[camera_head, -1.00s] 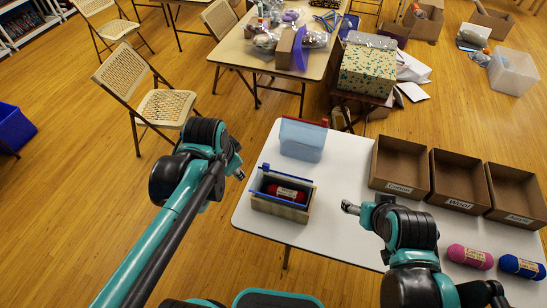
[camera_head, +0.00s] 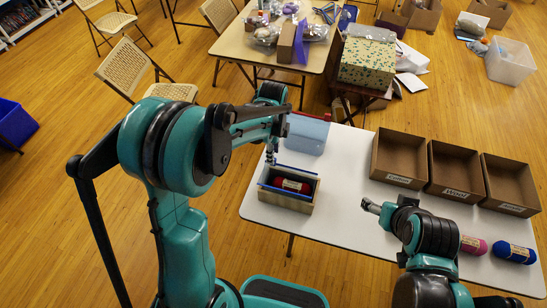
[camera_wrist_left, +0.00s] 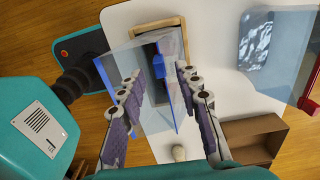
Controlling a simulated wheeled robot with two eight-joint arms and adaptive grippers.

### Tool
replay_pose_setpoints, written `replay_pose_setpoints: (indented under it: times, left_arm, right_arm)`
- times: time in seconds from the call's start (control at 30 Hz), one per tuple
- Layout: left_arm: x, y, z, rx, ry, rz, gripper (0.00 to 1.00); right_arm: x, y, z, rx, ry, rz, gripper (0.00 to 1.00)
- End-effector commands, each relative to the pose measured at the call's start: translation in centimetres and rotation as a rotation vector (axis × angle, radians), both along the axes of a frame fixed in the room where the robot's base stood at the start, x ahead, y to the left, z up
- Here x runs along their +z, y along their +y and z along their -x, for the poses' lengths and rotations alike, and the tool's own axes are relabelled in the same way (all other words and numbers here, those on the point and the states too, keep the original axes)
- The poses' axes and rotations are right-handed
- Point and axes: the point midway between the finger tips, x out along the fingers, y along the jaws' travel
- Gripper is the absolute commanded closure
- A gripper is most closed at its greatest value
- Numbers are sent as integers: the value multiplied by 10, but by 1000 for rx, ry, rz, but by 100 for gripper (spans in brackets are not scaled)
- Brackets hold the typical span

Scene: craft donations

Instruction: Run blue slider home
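A wooden box (camera_head: 297,206) stands on the white table, with blue strips (camera_head: 286,195) along its top and a red yarn skein (camera_head: 292,186) inside. My left gripper (camera_head: 271,158) is at the box's back left end. In the left wrist view, my left gripper (camera_wrist_left: 160,88) is open, its fingers apart on either side of a blue block (camera_wrist_left: 159,66) and a clear, blue-edged panel. The wooden rim (camera_wrist_left: 160,23) shows beyond. Whether a finger touches the blue block cannot be told. My right gripper (camera_head: 371,206) is over the table, away from the box; its opening is unclear.
Several labelled cardboard bins (camera_head: 399,157) line the table's right rear. Pink yarn (camera_head: 472,245) and blue yarn (camera_head: 514,253) lie at right. The table's middle is clear.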

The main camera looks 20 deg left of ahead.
Motion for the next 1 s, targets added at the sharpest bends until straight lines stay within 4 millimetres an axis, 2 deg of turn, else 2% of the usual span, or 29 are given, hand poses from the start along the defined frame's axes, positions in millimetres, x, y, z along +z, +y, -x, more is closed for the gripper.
replay_pose_setpoints:
  times: [0.03,0.2,0.5,0.57,0.63,0.87,1.0]
  left_arm:
    - [-10,0,0,0,0,0,66]
    - [-24,0,0,1,-1,0,66]
    - [-27,0,0,2,-1,0,66]
    - [-27,0,0,2,-1,0,80]
    - [-26,0,0,2,-1,0,98]
    - [-26,0,0,2,-1,0,100]
    - [-27,-16,0,-2,-1,0,100]
  right_arm:
    - [-3,0,0,0,0,0,26]
    - [-6,0,0,0,0,0,26]
    - [-6,0,0,0,0,0,26]
    - [-6,0,0,0,0,0,26]
    - [-6,0,0,0,0,0,26]
    - [-6,0,0,0,0,0,26]
    - [-7,0,0,0,0,0,26]
